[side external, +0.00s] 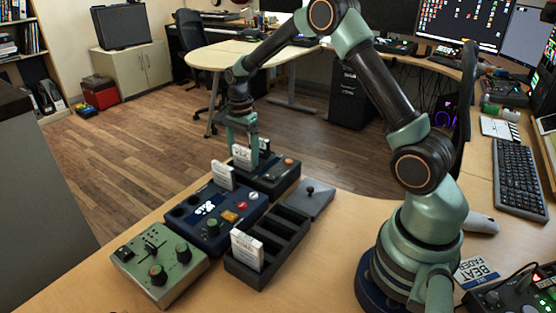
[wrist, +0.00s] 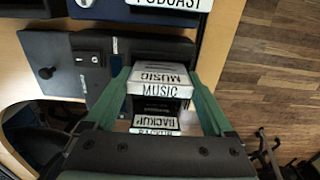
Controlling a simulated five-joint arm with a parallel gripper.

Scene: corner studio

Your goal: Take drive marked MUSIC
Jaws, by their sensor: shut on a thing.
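The drive marked MUSIC (wrist: 155,88) has a white label and sits between the two green fingers of my gripper (wrist: 160,80) in the wrist view. My gripper is shut on it. In the side external view my gripper (side external: 246,135) points down over the far end of a black dock box (side external: 272,180), with the white-labelled drive (side external: 241,156) beneath it. I cannot tell whether the drive's lower end is still in a slot. A drive marked BACKUP (wrist: 155,123) shows just below MUSIC in the wrist view.
A blue console (side external: 210,222) holds another white drive (side external: 223,175). A black slotted rack (side external: 290,235) holds a white drive (side external: 247,250) at its near end. A green knob box (side external: 160,265) and a grey joystick plate (side external: 314,200) stand close by. A PODCAST label (wrist: 170,3) shows at the wrist view's top.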

